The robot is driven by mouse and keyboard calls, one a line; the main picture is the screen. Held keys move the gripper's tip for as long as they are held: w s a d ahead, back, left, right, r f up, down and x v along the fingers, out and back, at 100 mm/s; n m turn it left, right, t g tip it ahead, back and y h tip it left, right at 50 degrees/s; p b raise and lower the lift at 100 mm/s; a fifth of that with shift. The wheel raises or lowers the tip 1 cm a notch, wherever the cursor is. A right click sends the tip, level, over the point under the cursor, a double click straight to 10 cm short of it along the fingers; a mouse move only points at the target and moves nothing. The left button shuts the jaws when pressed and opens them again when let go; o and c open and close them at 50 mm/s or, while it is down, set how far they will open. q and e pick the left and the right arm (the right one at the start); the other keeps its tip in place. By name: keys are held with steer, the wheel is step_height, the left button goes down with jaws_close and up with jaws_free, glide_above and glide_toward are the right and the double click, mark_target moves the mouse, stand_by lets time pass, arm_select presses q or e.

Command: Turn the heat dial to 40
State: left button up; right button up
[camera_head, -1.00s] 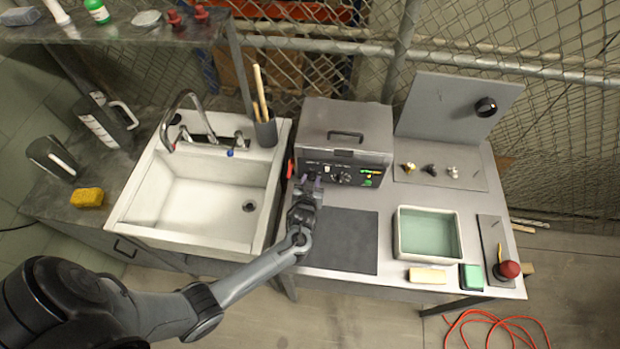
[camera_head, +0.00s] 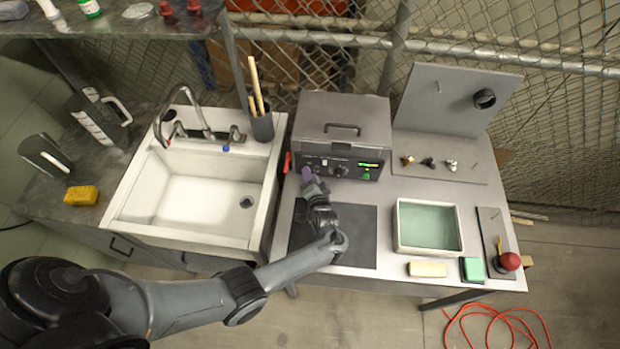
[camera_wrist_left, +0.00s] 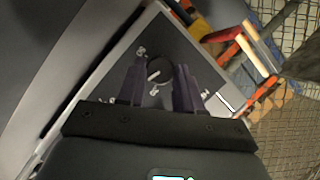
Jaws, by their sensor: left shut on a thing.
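The ultrasonic-style tank (camera_head: 343,125) is a grey lidded box with a dark front panel. My left gripper (camera_head: 307,176) is at the left part of that panel, its purple-grey fingers covering this part in the head view. In the left wrist view a round black dial (camera_wrist_left: 158,71) with a white pointer line sits between the two fingers of my left gripper (camera_wrist_left: 158,85), which is shut on it. Small white numbers around the dial are too blurred to read surely. Another knob (camera_head: 340,171) is farther right on the panel. My right gripper is not in view.
A sink (camera_head: 200,195) with a faucet is left of the tank. A dark mat (camera_head: 355,235) lies in front, under my left arm. A white tray of greenish liquid (camera_head: 428,227) and a red-topped button (camera_head: 509,262) are to the right. A red handle (camera_head: 287,163) is beside the tank's left side.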

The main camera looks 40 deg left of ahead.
arm_select(q)
steer(key=shift+d+f+m+y+b, duration=0.1)
steer(key=shift+f+m+y+b, duration=0.1)
steer(key=shift+m+y+b, duration=0.55)
steer(key=shift+m, duration=0.55)
steer(key=shift+b, duration=0.3)
steer(key=o, duration=1)
steer(key=shift+o, duration=0.2)
steer(key=shift+r, duration=0.1)
